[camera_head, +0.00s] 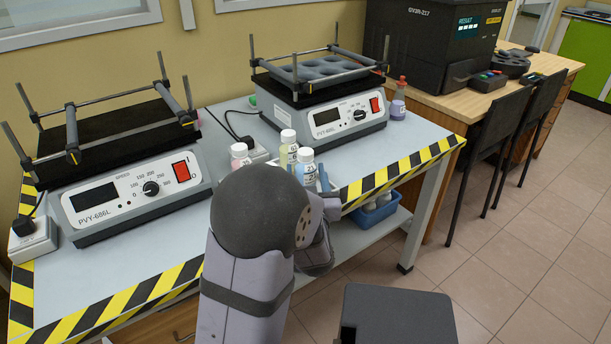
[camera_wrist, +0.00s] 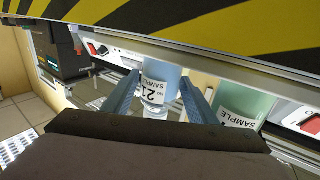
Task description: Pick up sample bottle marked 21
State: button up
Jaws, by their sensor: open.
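The sample bottle marked 21 (camera_wrist: 160,72) is pale blue with a white label and white cap. It also shows in the head view (camera_head: 307,176), upright near the table's striped front edge. My gripper (camera_wrist: 160,77) is open, with one finger on each side of this bottle in the wrist view. I cannot tell whether either finger touches it. In the head view my arm hides most of the gripper. A green sample bottle (camera_wrist: 243,107) stands beside the right finger; it also shows in the head view (camera_head: 288,155). Its number is not readable.
A pinkish bottle (camera_head: 240,157) stands left of the others. Shaker machines stand at left (camera_head: 130,195) and behind the bottles (camera_head: 325,112). A purple bottle (camera_head: 398,105) stands at right. The table's striped edge (camera_head: 395,172) is close by; a blue basket (camera_head: 372,214) sits below.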

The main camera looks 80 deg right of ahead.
aim_at(305, 151)
jog(key=shift+d, duration=0.3)
jog(key=shift+c, duration=0.3)
jog(key=c, duration=0.9)
jog(key=shift+r, duration=0.1)
notch_tip(305, 151, up, 10)
jog(key=p, duration=0.2)
jog(key=shift+p, duration=0.35)
